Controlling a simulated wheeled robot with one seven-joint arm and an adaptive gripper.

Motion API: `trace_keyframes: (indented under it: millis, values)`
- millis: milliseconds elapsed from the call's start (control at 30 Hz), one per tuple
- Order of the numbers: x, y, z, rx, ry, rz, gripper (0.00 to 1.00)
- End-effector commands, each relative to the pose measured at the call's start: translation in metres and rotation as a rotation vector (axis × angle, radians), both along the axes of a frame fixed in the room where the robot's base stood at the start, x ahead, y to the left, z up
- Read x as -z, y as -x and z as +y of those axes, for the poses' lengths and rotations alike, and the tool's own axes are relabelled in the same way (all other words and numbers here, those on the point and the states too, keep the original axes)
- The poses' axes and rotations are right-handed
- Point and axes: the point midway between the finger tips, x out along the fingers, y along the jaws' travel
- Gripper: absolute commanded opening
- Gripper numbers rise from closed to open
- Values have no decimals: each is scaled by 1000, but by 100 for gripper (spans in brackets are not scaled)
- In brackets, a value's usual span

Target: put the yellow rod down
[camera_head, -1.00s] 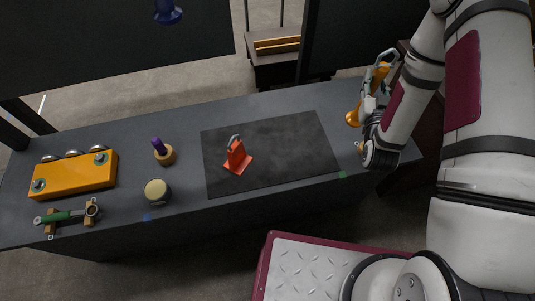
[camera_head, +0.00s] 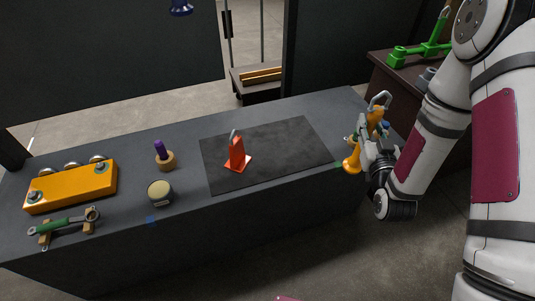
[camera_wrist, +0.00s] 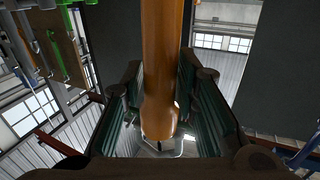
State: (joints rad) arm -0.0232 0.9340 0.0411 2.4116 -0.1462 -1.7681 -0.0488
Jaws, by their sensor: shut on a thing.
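The yellow rod (camera_head: 352,163), orange-yellow with a wider rounded end, is in my gripper (camera_head: 366,138) at the right front of the dark workbench (camera_head: 110,145). It is tilted, its wide end lowest, near the bench's front edge. I cannot tell if that end touches the bench. In the wrist view the rod (camera_wrist: 162,60) stands between the green-lined fingers of my gripper (camera_wrist: 160,100), which is shut on it. The fingers hide part of the rod in the head view.
A dark mat (camera_head: 290,150) bears a red-orange stand (camera_head: 237,155) with a grey hook. Left are a purple-handled tool (camera_head: 160,150), a round tin (camera_head: 160,192), an orange block (camera_head: 70,187) and a green-handled wrench (camera_head: 62,224). A green fixture (camera_head: 415,54) stands on a cabinet at right.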

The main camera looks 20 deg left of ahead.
Motion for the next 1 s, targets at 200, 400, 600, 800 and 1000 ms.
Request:
trace_keyframes:
  millis: [200,400,600,800,1000]
  values:
    - [25,-27,35,-109,5,-8,0]
    - [42,-37,65,-206,11,-11,0]
    - [61,-39,94,-306,16,-14,0]
    - [79,-33,120,-400,21,-16,0]
    - [89,-26,136,-461,24,-18,0]
